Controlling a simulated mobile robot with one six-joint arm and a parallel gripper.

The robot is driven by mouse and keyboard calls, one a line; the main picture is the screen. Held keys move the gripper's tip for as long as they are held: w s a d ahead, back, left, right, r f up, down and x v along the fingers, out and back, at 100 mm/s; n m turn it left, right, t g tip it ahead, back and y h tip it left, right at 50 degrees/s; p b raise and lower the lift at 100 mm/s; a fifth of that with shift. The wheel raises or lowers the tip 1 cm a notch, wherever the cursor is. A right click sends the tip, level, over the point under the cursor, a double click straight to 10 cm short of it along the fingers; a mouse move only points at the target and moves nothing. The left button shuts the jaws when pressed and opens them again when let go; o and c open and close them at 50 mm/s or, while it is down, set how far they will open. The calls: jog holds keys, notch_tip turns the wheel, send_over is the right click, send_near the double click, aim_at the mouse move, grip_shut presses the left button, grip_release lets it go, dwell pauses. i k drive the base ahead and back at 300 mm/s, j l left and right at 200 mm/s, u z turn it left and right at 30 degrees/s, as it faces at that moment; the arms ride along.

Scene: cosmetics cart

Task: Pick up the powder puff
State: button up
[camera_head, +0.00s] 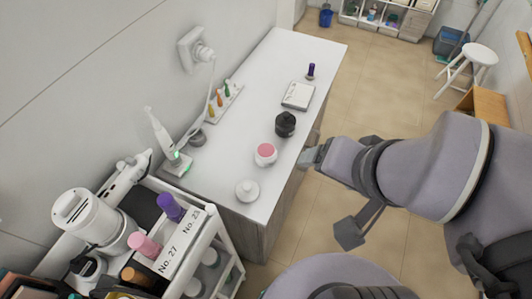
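A round pink pad, which looks like the powder puff (265,149), sits in or on a small white round pot (265,161) near the right edge of the white counter (276,70). A white round lid-like piece with a knob (247,191) lies nearer, to the left of the pot. A black round jar (285,124) stands just behind the pot. My gripper (308,158) is right of the pot at the counter's edge, apart from the puff. Its fingers are small and seen from behind, so I cannot tell whether they are open.
A cart (218,225) with bottles and a number label stands at the lower left. An electric toothbrush on a charger (178,165), a rack of small coloured items (222,104), a flat white box (298,95) and a purple-capped bottle (311,71) are on the counter. The counter's middle is clear.

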aim_at(310, 75)
jog(key=i+l+u, duration=0.65)
jog(key=i+l, duration=0.2)
jog(key=i+l+u, duration=0.25)
jog(key=l, duration=0.15)
jog(key=i+l+u, duration=0.2)
jog(key=l, duration=0.25)
jog(key=i+l+u, duration=0.25)
jog(key=l, duration=0.15)
jog(key=l+u, duration=0.2)
jog(key=l, duration=0.25)
jog(key=i+l+u, duration=0.1)
jog(key=l+u, duration=0.15)
jog(key=l, duration=0.25)
